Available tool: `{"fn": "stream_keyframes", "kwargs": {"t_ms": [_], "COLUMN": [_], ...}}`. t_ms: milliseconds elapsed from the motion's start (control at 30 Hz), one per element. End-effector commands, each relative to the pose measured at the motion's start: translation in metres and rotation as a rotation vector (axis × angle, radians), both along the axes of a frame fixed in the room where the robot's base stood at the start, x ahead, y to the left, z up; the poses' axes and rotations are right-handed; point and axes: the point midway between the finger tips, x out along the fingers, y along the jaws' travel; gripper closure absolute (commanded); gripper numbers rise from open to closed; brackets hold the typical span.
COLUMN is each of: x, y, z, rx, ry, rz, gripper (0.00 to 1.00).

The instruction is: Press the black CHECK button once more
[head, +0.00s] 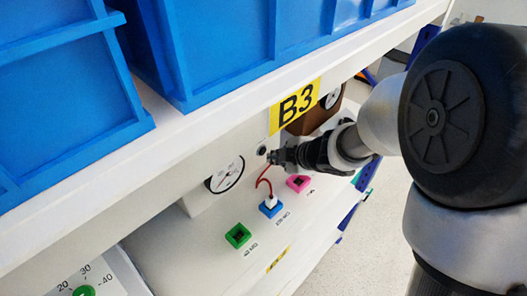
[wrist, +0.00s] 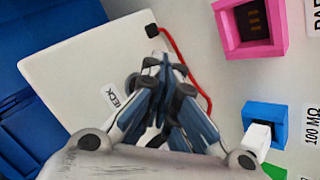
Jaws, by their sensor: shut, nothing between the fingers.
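A small round black part, which looks like the CHECK button (head: 262,150), is on the front of the pale box under the shelf edge in the head view. My gripper (head: 272,158) is just right of and below it, fingers pointing at the box. In the wrist view my gripper (wrist: 160,66) is shut and empty in front of the white box face (wrist: 80,65). A partly covered label ending in "ECK" (wrist: 112,97) lies left of the fingers. The button is not visible there; the fingers seem to hide it. I cannot tell whether they touch it.
A red wire (wrist: 180,55) runs from a black outlet (wrist: 152,30) past my fingers to a white plug (wrist: 258,134) at the blue socket (wrist: 265,112). Pink (head: 299,183) and green (head: 238,235) sockets flank it. A round dial (head: 227,174) is left; blue bins (head: 230,45) are above.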

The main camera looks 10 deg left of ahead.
Motion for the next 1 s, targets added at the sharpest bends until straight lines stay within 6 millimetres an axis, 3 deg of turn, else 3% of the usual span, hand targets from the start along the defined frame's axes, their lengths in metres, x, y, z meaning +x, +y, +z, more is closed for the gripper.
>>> {"fn": "stream_keyframes", "kwargs": {"t_ms": [1000], "x": [0.0053], "y": [0.0067], "z": [-0.0001], "rx": [0.0], "ry": [0.0], "rz": [0.0], "gripper": [1.0]}}
